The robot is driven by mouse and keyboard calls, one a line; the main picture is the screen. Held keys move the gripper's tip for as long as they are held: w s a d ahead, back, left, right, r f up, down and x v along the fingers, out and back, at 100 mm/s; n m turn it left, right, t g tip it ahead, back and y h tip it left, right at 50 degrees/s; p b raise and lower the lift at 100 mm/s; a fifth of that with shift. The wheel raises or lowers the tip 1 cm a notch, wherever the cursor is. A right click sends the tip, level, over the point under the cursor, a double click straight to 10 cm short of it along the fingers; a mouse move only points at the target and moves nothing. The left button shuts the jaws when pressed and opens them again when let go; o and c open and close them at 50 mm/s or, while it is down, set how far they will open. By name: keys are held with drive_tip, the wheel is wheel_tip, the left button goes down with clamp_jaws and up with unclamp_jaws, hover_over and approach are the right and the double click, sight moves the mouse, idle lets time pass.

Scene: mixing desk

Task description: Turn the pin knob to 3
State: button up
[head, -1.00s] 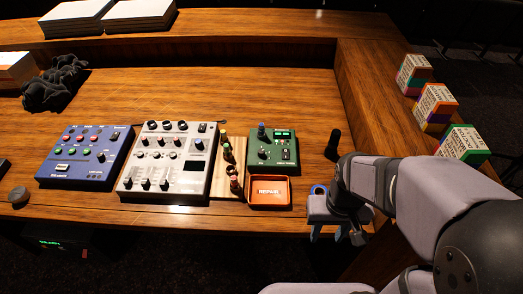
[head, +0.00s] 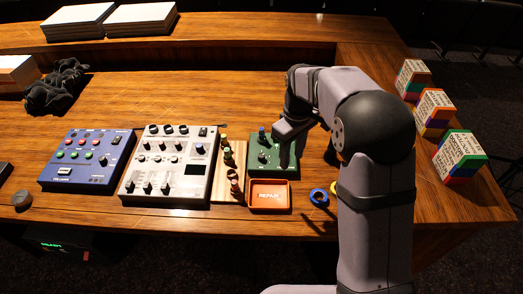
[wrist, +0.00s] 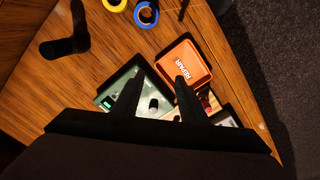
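I cannot read any label that names the pin knob. In the wrist view the green box (wrist: 120,92) lies beneath my gripper (wrist: 160,77), whose two dark fingers are apart and empty. A dark knob with a pale top (wrist: 153,104) shows between the fingers, apparently below them and not touched. In the head view my gripper (head: 284,155) hangs over the right part of the green box.
An orange tray marked REPAIR (head: 270,193) sits just in front of the green box. A white mixer (head: 166,166) and a blue mixer (head: 87,158) stand left.

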sight(261, 155)
drive_tip(key=w+a+n, duration=0.2)
drive_tip(key=w, duration=0.1)
drive_tip(key=w+a+f+n, duration=0.1)
drive_tip(key=w+a+n, duration=0.1)
drive_tip(key=w+a, duration=0.1)
drive_tip(key=w+a+f+n+p, duration=0.1)
drive_tip(key=w+a, duration=0.2)
drive_tip(key=shift+a+f+n, duration=0.1)
drive_tip(key=shift+f+n, duration=0.1)
drive_tip(key=shift+n, duration=0.2)
drive_tip(key=shift+w+a+f+n, duration=0.2)
drive_tip(key=shift+a+n, duration=0.1)
drive_tip(key=shift+a, duration=0.1)
drive_tip(key=shift+f+p, duration=1.2)
drive_tip(key=shift+f, duration=2.4)
drive_tip(key=shift+c, duration=0.6)
clamp_jaws()
